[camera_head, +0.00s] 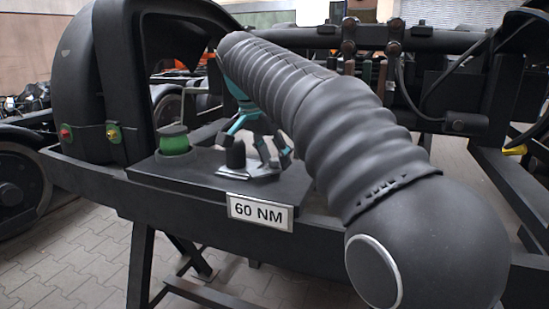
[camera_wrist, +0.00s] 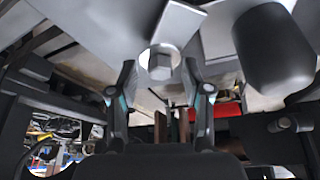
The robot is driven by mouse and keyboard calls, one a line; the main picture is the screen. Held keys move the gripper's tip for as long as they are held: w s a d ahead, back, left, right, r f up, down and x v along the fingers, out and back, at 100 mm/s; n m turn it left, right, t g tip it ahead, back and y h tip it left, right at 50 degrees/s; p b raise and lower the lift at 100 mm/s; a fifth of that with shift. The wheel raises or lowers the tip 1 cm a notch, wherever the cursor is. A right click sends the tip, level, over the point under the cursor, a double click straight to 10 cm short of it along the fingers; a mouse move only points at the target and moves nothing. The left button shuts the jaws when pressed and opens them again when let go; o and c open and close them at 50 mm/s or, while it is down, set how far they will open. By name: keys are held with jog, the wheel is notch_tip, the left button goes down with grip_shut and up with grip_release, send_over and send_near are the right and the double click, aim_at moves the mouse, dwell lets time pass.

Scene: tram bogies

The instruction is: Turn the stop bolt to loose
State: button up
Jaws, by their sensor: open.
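The stop bolt appears to be the grey hexagonal bolt head on a round flange (camera_wrist: 160,63) in the wrist view. It lies just beyond and between the two fingertips of my gripper (camera_wrist: 160,82), with a visible gap on each side in the picture. The fingers are apart and hold nothing. In the head view my gripper (camera_head: 272,152) points down over a light grey angular plate (camera_head: 248,173) on the dark bench top. The bolt itself is hidden there behind the fingers. Whether the fingers reach down around its head, I cannot tell.
A black rounded post (camera_head: 235,153) stands close beside my gripper; it also shows in the wrist view (camera_wrist: 275,50). A green-bodied knob with a black top (camera_head: 174,140) stands further left. A "60 NM" sign (camera_head: 260,212) is on the bench's front edge. A large dark arch (camera_head: 85,75) rises at left.

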grip_shut()
